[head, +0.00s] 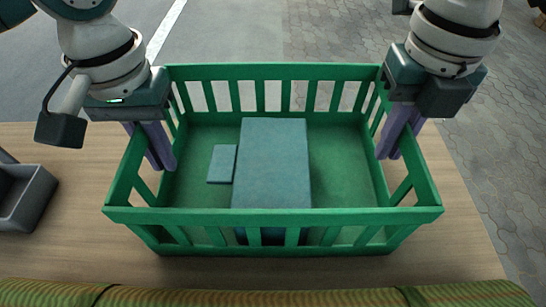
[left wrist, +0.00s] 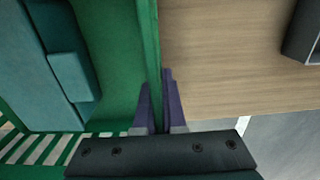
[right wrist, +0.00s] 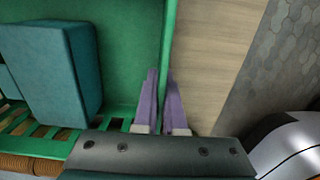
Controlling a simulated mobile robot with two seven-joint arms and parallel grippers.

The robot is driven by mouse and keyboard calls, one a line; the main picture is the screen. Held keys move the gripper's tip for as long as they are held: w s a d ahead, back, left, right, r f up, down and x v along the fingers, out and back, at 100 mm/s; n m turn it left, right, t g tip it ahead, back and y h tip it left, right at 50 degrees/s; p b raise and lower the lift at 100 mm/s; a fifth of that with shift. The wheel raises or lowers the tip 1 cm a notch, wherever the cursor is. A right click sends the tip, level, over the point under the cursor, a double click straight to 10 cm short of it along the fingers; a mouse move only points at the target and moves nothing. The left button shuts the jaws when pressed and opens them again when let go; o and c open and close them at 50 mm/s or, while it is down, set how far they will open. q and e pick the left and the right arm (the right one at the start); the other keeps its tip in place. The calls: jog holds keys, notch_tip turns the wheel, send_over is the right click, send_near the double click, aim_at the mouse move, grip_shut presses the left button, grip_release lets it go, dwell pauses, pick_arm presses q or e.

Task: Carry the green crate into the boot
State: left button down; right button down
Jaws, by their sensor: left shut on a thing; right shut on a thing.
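The green crate (head: 275,215) has slatted sides and stands level in the middle of the head view, over a wooden surface. I cannot tell whether its base touches that surface. A large teal block (head: 272,160) and a small flat teal block (head: 222,163) lie inside it. My left gripper (head: 161,160) is shut on the crate's left side wall, one finger inside and one outside, as the left wrist view shows at the crate's rim (left wrist: 152,50). My right gripper (head: 388,152) is shut on the right side wall the same way. The boot cannot be clearly made out.
The wooden surface (head: 75,225) extends on both sides of the crate. A grey open bin (head: 28,200) sits at the left. A green striped padded edge (head: 250,296) runs along the bottom. Paving (head: 500,160) lies beyond. A shiny pale rounded body (right wrist: 290,145) shows in the right wrist view.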

pick_arm(q)
jog(key=shift+r, duration=0.15)
pick_arm(e)
jog(key=shift+r, duration=0.15)
dwell(0.5)
